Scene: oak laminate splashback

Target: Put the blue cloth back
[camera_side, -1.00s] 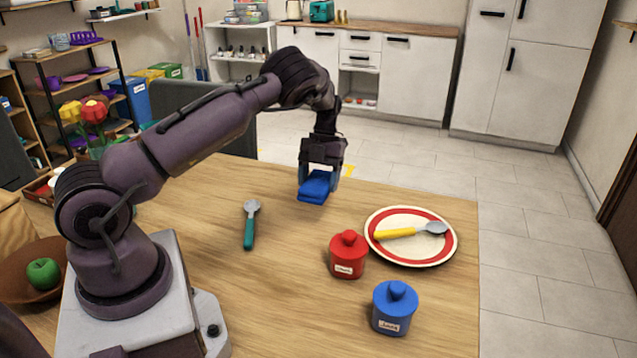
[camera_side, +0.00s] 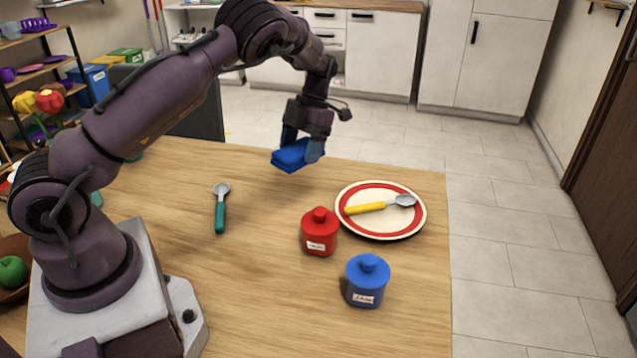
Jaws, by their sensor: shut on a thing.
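The blue cloth (camera_side: 290,156) is a folded, thick pad near the far edge of the wooden table (camera_side: 265,275). My gripper (camera_side: 302,146) points down and is shut on the cloth, with a finger on either side of it. The cloth is tilted and seems to hang a little above the tabletop; the exact gap is hard to judge. The gripper partly hides its upper right part.
A teal-handled spoon (camera_side: 220,210) lies left of centre. A red jar (camera_side: 320,232) and a blue jar (camera_side: 367,281) stand at front right. A red-rimmed plate (camera_side: 407,226) holds a yellow-handled spoon (camera_side: 368,207). The table between spoon and red jar is clear.

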